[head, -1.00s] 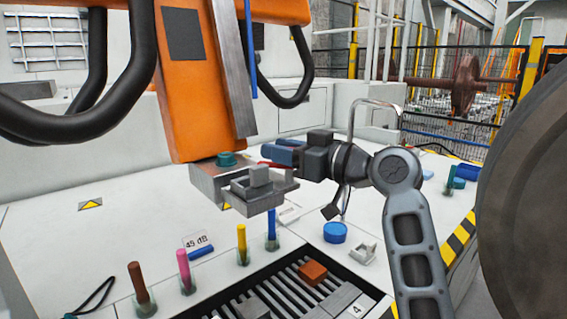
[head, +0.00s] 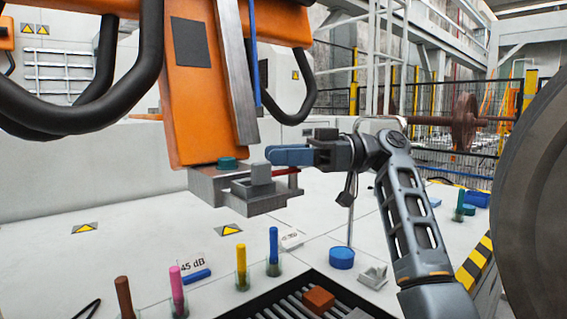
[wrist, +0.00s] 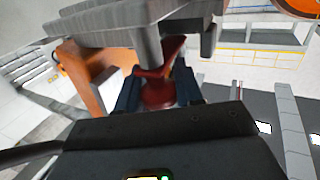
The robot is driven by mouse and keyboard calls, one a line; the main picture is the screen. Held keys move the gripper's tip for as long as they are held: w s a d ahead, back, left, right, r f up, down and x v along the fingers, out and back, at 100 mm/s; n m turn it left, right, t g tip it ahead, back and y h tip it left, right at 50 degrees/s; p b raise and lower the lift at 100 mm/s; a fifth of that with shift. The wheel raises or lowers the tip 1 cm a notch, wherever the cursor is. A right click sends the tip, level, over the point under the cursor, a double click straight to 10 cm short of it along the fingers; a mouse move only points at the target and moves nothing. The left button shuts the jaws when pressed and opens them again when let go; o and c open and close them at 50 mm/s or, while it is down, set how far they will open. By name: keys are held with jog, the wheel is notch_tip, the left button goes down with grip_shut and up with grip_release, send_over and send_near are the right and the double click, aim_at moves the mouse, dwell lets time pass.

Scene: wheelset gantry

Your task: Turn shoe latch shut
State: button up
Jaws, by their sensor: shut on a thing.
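The shoe latch is a red lever (wrist: 156,90). In the wrist view it stands between the two blue fingers of my gripper (wrist: 158,88), which are shut on it. In the head view a thin red part of the latch (head: 288,171) shows just below my gripper (head: 272,155); the rest is hidden. The grey metal shoe (head: 250,198) sits at the lower end of the orange column (head: 195,100), left of my gripper. It also shows above the latch in the wrist view (wrist: 135,25).
Below lies a white bench (head: 130,240) with several coloured pegs, a blue round cap (head: 341,258) and a slotted black tray (head: 290,303). A large dark wheel (head: 530,190) stands at the right. Black hoses (head: 130,90) hang at the upper left.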

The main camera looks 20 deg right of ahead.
jog(key=shift+s+n+g, duration=0.1)
jog(key=shift+n+g, duration=0.4)
jog(key=shift+g, duration=0.3)
jog(key=o, duration=1)
jog(key=d, duration=0.7)
jog(key=shift+s+d, duration=0.2)
jog(key=shift+d, duration=0.15)
